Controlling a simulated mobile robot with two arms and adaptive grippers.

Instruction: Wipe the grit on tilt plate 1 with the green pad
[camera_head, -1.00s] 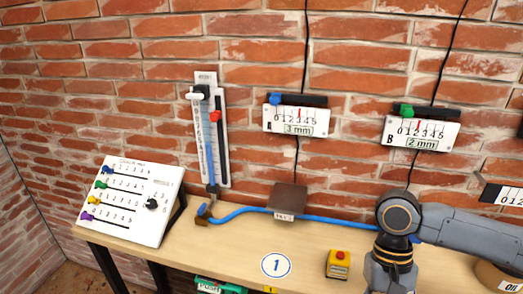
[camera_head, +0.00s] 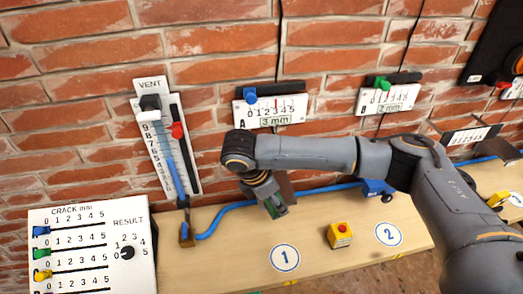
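My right gripper (camera_head: 276,207) reaches in from the right and points down over the bench, behind the round label 1 (camera_head: 285,257). A small green piece, which looks like the green pad (camera_head: 268,209), shows between its fingers; the fingers hide most of it. A brown plate (camera_head: 285,187), which looks like tilt plate 1, stands just behind and right of the gripper, partly covered by my arm and gripper. I cannot tell whether the pad touches it. Grit cannot be made out. My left gripper is not in view.
A blue hose (camera_head: 225,209) runs along the bench from below the vent gauge (camera_head: 168,140). A yellow box with a red button (camera_head: 340,235) stands right of label 1. The crack board (camera_head: 95,245) is at the lower left. Bare bench (camera_head: 230,265) lies left of label 1.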

